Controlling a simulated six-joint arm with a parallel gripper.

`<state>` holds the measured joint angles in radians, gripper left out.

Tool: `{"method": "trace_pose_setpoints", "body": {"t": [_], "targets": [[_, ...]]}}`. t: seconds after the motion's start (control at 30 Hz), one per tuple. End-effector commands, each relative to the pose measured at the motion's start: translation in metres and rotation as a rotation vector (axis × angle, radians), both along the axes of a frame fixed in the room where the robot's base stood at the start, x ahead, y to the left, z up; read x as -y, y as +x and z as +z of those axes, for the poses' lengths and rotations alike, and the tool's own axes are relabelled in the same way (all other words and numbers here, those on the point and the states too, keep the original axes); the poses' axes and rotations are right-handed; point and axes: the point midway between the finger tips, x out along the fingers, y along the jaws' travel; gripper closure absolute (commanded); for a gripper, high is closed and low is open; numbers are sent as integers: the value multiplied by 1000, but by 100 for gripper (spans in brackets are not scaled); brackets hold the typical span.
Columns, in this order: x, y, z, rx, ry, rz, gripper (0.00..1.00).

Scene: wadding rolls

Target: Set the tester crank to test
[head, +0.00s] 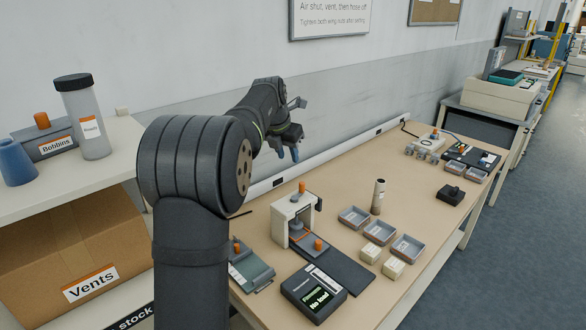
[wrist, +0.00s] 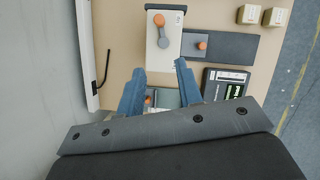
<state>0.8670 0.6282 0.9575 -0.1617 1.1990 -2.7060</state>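The tester (head: 285,213) is a pale upright frame on a dark base plate on the bench. On its top is a grey crank arm (wrist: 163,41) with an orange knob (wrist: 159,20); the knob shows in the head view (head: 302,187). A small label (wrist: 179,18) beside it is too small to read surely. A second orange knob (head: 318,244) sits low at the tester's front, also in the wrist view (wrist: 202,45). The display (head: 314,291) reads "Firmness No load". My gripper (wrist: 161,68) is open and empty, above the bench, apart from the crank.
Grey trays (head: 354,217) and pale blocks (head: 371,253) stand right of the tester, near an upright roll (head: 378,197). A grey-green item (head: 250,267) lies left of it. The wall runs behind the bench.

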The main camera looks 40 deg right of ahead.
Motion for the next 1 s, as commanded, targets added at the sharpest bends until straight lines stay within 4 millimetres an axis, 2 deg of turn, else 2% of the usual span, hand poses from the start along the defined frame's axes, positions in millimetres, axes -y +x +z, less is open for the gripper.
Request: {"method": "trace_pose_setpoints", "body": {"t": [0.17, 0.27, 0.8, 1.0], "targets": [[1, 3, -3, 0, -2, -76, 67], [4, 4, -12, -1, 0, -78, 67], [46, 13, -117, 0, 0, -78, 67], [58, 16, -146, 0, -1, -77, 67]]}}
